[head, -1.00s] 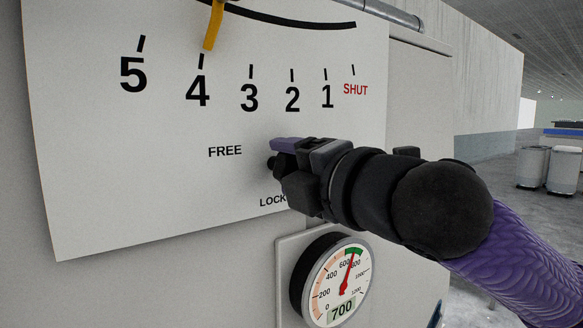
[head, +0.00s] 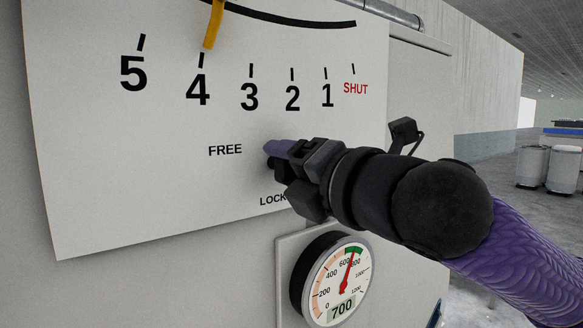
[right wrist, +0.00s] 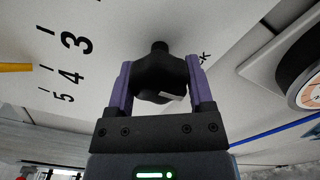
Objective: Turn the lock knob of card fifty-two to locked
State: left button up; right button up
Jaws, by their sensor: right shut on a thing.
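The black lock knob (right wrist: 160,76) stands out from a white plate (head: 110,190) with the labels FREE (head: 225,151) and, partly covered, LOCK (head: 272,200). My right gripper (head: 277,156) reaches in from the right and hides most of the knob in the head view. In the right wrist view its two purple fingers (right wrist: 160,85) are shut on the knob, one on each side. I cannot tell which label the knob points to. My left gripper is in neither view.
Above the knob is a scale from 5 to SHUT, with a yellow pointer (head: 213,25) at 4. A round pressure gauge (head: 340,282) showing 700 sits just below my right gripper. Grey bins (head: 548,168) stand far off at the right.

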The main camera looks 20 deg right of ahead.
jog(key=shift+f, duration=0.2)
jog(key=o, duration=0.9)
jog(key=shift+c, duration=0.2)
jog(key=o, duration=0.4)
jog(key=shift+s+r, duration=0.1)
jog(key=shift+s+d, duration=0.1)
jog(key=shift+s, duration=0.1)
jog(key=b+v, duration=0.3)
jog(key=v, duration=0.6)
jog(key=shift+s, duration=0.2)
